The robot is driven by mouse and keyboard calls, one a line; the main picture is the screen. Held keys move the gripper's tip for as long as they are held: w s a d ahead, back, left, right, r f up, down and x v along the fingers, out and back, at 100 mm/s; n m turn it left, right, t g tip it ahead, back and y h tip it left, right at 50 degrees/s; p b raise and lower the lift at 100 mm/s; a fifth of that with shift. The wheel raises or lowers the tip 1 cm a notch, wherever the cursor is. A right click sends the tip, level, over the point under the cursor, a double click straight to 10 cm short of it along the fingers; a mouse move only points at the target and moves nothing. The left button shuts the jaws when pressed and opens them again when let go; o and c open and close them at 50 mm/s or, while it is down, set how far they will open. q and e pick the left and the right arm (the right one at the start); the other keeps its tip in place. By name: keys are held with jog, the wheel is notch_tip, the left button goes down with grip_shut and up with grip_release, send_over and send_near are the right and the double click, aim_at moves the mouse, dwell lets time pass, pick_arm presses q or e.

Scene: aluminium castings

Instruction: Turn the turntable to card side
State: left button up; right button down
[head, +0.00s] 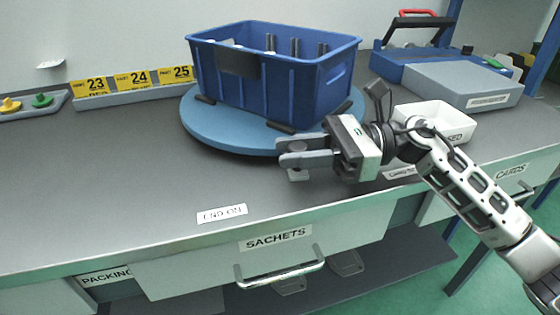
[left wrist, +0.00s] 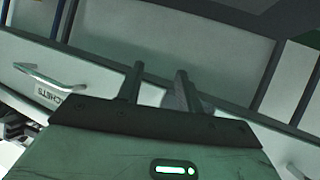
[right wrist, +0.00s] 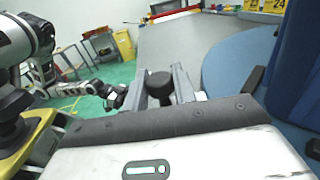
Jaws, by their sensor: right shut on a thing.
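The round blue turntable (head: 215,130) lies on the grey bench and carries a blue crate (head: 290,85); it also shows at the right of the right wrist view (right wrist: 235,65). My right gripper (head: 292,160) is at the turntable's front edge, shut on a dark round knob. The knob (right wrist: 160,84) sits between the two fingers in the right wrist view. My left gripper (left wrist: 158,78) is out of the head view; in its own wrist view its fingers stand apart with nothing seen held, in front of the drawer fronts.
A grey box (head: 465,84) and a blue case with a red handle (head: 405,50) are behind. Yellow number cards (head: 138,77) stand at the back left. An END ON label (head: 222,214) lies on clear bench. SACHETS drawer handle (head: 280,272) juts out below.

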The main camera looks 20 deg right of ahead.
jog(key=shift+d, duration=0.15)
pick_arm(q)
jog(key=shift+w+d+f, duration=0.15)
jog(key=shift+w+f, duration=0.1)
jog(key=shift+f, duration=0.3)
pick_arm(e)
jog(key=c, duration=1.2)
grip_release()
jog(key=shift+d, duration=0.1)
jog(key=shift+d+f, duration=0.1)
jog(key=shift+d, duration=0.25)
jog(key=d, duration=0.3)
jog(key=d+b, duration=0.1)
jog(key=d, duration=0.3)
jog(key=s+d+b, duration=0.1)
jog(key=d, duration=0.2)
jog(key=shift+s+d, duration=0.1)
jog(key=shift+d, duration=0.05)
pick_arm(q)
jog(key=f, duration=0.3)
jog(key=shift+w+d+f+g, duration=0.1)
jog(key=shift+w+d+g, duration=0.15)
jog(key=shift+d+g, duration=0.05)
pick_arm(e)
jog(key=shift+s+d, duration=0.1)
jog(key=shift+d, duration=0.3)
